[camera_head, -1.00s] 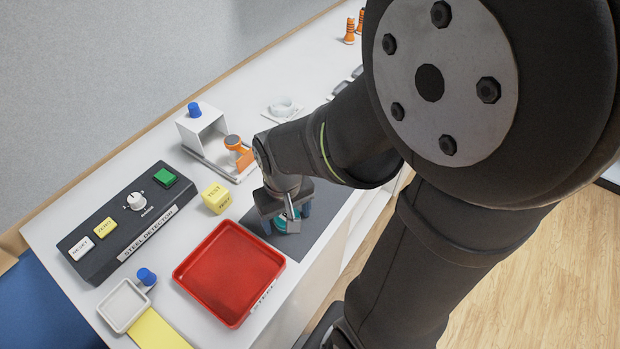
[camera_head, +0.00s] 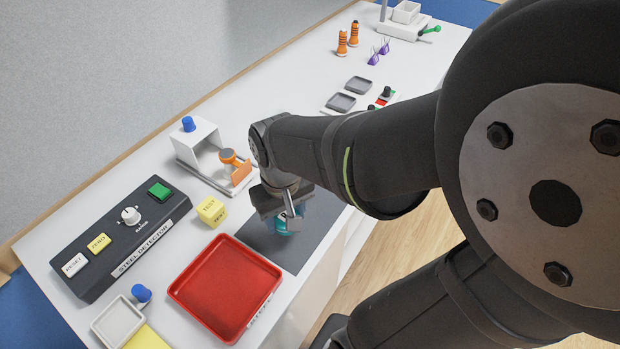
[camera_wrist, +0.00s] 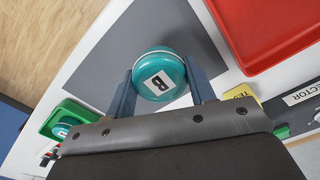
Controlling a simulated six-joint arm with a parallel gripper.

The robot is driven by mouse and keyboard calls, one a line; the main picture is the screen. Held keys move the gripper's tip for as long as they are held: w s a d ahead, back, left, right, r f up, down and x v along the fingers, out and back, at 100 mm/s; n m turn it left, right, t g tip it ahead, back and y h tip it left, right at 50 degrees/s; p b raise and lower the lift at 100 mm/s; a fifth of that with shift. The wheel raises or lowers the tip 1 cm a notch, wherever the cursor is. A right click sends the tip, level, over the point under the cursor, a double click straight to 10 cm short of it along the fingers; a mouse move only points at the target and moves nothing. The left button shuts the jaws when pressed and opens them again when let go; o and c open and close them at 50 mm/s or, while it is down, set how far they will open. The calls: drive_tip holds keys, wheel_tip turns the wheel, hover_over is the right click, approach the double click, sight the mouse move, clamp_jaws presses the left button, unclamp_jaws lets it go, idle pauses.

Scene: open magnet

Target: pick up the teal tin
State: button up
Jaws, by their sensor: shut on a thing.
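The teal tin (camera_wrist: 157,68) is round, with a white label bearing a black letter B on its top, as the wrist view shows. My gripper (camera_wrist: 160,84) is shut on it, with one finger on each side. In the head view the gripper (camera_head: 285,216) is over the dark grey mat (camera_head: 299,252), and part of the tin (camera_head: 287,226) shows below it. The wrist and fingers hide the rest of the tin there. I cannot tell for sure whether the tin is clear of the mat.
A red tray (camera_head: 225,288) lies left of the mat. A yellow test block (camera_head: 211,211), a steel detector box (camera_head: 122,238) and a white stand (camera_head: 202,150) with an orange-handled stamp (camera_head: 236,163) are close by. A green tray (camera_wrist: 68,122) with another teal tin shows in the wrist view.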

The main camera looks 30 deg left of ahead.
drive_tip(key=w+d+r, duration=0.5)
drive_tip(key=d+r, duration=0.1)
drive_tip(key=d, duration=0.3)
wheel_tip(320, 180, up, 5)
drive_tip(key=n, duration=0.6)
hover_over(227, 153)
drive_tip(key=shift+a+f, duration=0.15)
drive_tip(key=shift+f, duration=2.8)
drive_tip(key=shift+f, duration=0.75)
drive_tip(key=shift+r, duration=1.3)
